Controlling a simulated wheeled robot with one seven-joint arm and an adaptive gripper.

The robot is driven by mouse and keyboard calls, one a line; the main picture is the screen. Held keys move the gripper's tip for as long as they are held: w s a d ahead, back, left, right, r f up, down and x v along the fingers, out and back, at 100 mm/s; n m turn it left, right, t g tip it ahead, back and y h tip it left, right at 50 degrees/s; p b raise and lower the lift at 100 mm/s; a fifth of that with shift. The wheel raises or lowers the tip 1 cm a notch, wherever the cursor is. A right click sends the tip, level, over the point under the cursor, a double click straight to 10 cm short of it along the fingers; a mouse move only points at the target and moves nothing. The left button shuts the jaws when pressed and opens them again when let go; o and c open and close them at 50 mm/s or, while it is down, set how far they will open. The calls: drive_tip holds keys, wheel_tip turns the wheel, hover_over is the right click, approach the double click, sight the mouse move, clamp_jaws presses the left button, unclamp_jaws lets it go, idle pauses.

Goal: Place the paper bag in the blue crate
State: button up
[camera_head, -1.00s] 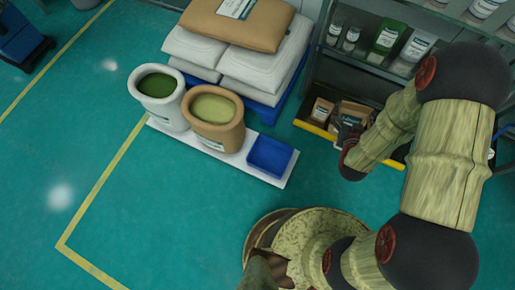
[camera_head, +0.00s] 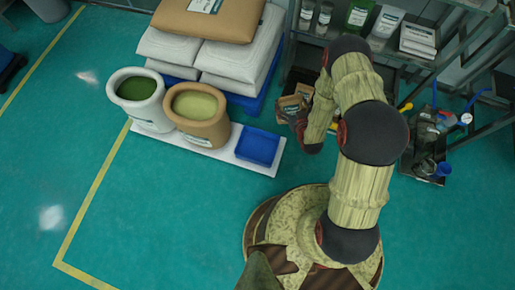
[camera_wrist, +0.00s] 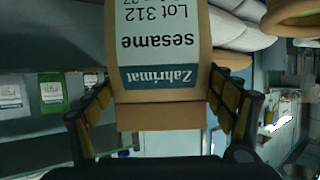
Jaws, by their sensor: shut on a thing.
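The paper bag (camera_wrist: 160,45) is brown with a white and blue label reading "sesame", upside down in the wrist view. My gripper (camera_wrist: 163,108) is shut on it, one finger at each side. In the head view my arm bends down at the shelf, and its forearm largely hides the gripper; I cannot clearly tell the held bag from other brown packages there. The blue crate (camera_head: 257,147) is shallow and looks empty. It sits on the right end of a white board, left of my gripper. It does not show in the wrist view.
A white sack (camera_head: 141,97) of green material and a tan sack (camera_head: 197,115) stand left of the crate on the white board (camera_head: 270,168). Stacked sacks (camera_head: 210,22) rise behind. Shelving (camera_head: 420,62) stands at the right. The green floor in front is open.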

sight(283, 123)
drive_tip(key=shift+n+g+y, duration=0.4)
drive_tip(key=shift+n+y, duration=0.3)
drive_tip(key=shift+y, duration=0.1)
drive_tip(key=s+f, duration=0.1)
drive_tip(key=f, duration=0.3)
drive_tip(key=s+a+f, duration=0.1)
drive_tip(key=f, duration=0.4)
drive_tip(key=s+a+f, duration=0.1)
drive_tip(key=f, duration=0.4)
drive_tip(key=shift+s, duration=0.15)
drive_tip(key=s+a+f+n+y, duration=0.1)
drive_tip(key=s+a+f, duration=0.2)
drive_tip(key=s+f, duration=0.7)
drive_tip(key=w+a+f+b, duration=0.4)
drive_tip(key=w+f, duration=0.2)
drive_tip(key=f, duration=0.1)
drive_tip(key=w+a+f+b, duration=0.4)
drive_tip(key=w+a+f, duration=0.1)
drive_tip(key=f, duration=0.3)
drive_tip(key=shift+w+a, duration=0.3)
drive_tip(key=shift+w, duration=0.05)
drive_tip(key=shift+f, duration=0.1)
drive_tip(key=o, duration=2.1)
drive_tip(key=shift+s+f, duration=0.1)
drive_tip(key=shift+c, duration=0.2)
